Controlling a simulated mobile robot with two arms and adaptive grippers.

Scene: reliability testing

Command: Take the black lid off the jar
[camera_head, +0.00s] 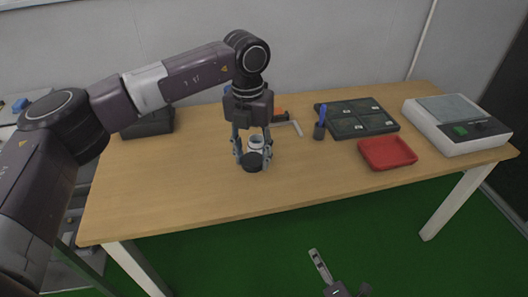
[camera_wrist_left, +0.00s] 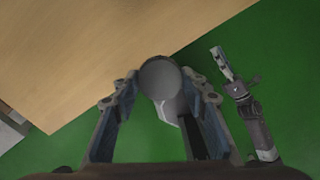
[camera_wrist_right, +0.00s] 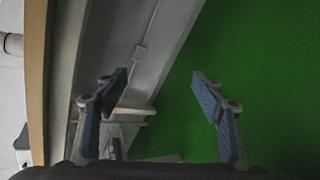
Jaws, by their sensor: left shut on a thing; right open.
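The jar (camera_head: 256,142) has a pale body, with its black lid (camera_head: 252,162) showing below it in the head view. My left gripper (camera_head: 253,160) comes down from above, with a finger on each side of the jar, shut on it. The fingertips are level with the lid; I cannot tell whether they press on lid or body. In the left wrist view a round dark grey end (camera_wrist_left: 160,78) sits between the fingertips, above a pale part (camera_wrist_left: 170,110). My right gripper (camera_wrist_right: 165,85) is open and empty, in front of the table, low over the green floor.
On the wooden table (camera_head: 180,200) are a red tray (camera_head: 386,153), a dark sectioned tray (camera_head: 355,117), a blue-topped item in a dark holder (camera_head: 320,125), a white device (camera_head: 455,125) at right and a dark box (camera_head: 150,123) at left. The table's front left is clear.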

